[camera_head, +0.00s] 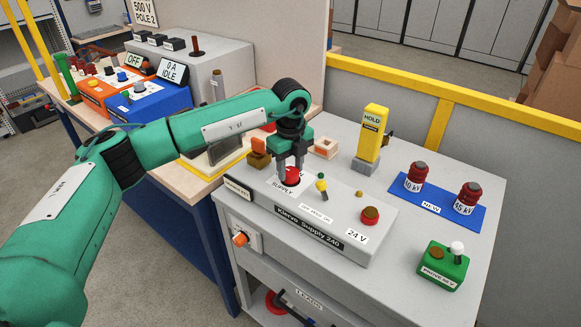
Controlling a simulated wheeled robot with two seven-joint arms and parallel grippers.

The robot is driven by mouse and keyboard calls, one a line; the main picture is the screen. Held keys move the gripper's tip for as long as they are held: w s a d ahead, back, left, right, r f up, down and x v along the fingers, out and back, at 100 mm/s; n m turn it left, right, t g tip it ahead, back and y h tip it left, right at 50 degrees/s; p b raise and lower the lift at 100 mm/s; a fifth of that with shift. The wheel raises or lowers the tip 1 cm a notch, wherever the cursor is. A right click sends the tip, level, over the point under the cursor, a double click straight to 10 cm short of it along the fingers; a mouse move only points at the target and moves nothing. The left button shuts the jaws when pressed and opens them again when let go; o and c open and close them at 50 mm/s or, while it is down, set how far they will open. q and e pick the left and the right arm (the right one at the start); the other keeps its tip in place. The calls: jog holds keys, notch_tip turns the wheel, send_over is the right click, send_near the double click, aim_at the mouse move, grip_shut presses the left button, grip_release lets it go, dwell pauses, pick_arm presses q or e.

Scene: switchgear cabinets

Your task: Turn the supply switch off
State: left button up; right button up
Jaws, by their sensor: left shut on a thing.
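The supply unit (326,243) is a light grey box labelled "Klervo Supply 240", standing on the grey bench top. The red supply switch (292,178) sits on its top at the left, beside a white label reading "SUPPLY". My left gripper (291,176) points down at this switch from above, with its fingers around the red knob and shut on it. The fingers hide part of the knob, so its exact setting cannot be read. My right gripper is not in view.
A yellow "HOLD" block (374,135) stands behind the unit. Two red parts stand on a blue mat (432,208) at the right. A green box (443,267) sits at the front right. A yellow rail (480,107) runs behind the bench.

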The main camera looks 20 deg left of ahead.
aim_at(291, 171)
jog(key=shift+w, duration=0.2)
pick_arm(q)
jog(key=o, duration=1)
jog(key=shift+c, duration=0.2)
notch_tip(291, 171, up, 6)
jog(key=shift+r+b, duration=0.25)
jog(key=shift+b, duration=0.5)
notch_tip(291, 171, up, 7)
jog(key=shift+r+b, duration=0.2)
jog(key=shift+b, duration=0.25)
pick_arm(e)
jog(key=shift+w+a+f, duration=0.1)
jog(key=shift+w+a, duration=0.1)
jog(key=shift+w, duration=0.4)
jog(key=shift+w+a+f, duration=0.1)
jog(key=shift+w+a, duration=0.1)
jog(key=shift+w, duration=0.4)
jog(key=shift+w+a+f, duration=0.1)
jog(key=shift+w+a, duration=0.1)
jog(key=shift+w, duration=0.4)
